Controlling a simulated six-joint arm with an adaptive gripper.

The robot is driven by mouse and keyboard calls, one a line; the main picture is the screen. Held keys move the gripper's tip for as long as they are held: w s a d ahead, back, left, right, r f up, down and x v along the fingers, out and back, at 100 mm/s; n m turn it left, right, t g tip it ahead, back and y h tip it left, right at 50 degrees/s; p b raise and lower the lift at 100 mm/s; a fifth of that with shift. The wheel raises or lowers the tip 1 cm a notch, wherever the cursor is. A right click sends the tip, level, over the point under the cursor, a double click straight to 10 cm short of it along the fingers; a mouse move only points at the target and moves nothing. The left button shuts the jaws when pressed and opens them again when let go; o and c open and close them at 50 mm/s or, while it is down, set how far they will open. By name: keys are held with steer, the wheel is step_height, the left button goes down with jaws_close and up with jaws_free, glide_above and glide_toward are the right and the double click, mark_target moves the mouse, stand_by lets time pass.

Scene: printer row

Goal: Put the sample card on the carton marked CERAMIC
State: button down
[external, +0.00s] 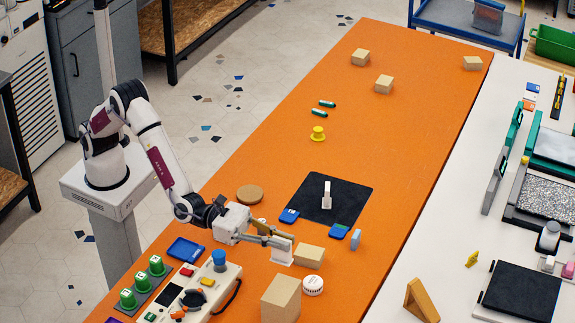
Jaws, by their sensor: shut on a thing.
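My gripper (284,242) is low over the near part of the orange table, shut on a small pale flat piece, which I take as the sample card (280,254). The fingers partly cover it, and I cannot tell whether it touches the table. Just right of it lies a small tan carton (309,257). A larger tan carton (281,299) stands nearer the camera. Three more small tan cartons, at the far end (360,57), (384,84) and far right (473,63), stand apart. No carton's marking is legible, so I cannot tell which reads CERAMIC.
A black mat (352,205) holds a white upright piece (326,193). Blue pieces (289,216) lie at its edge. A round white tin (313,286) sits beside the near cartons. A control box (205,292) stands left. The table's middle is mostly clear around a yellow knob (318,134).

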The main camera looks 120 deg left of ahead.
mark_target(281, 260)
steer(key=shift+d+f, duration=0.25)
steer(key=shift+f, duration=0.05)
steer(key=shift+f, duration=3.1)
steer(key=shift+f, duration=1.9)
steer(key=shift+f, duration=0.1)
steer(key=c, duration=2.1)
jaws_free()
steer(key=shift+s, duration=0.1)
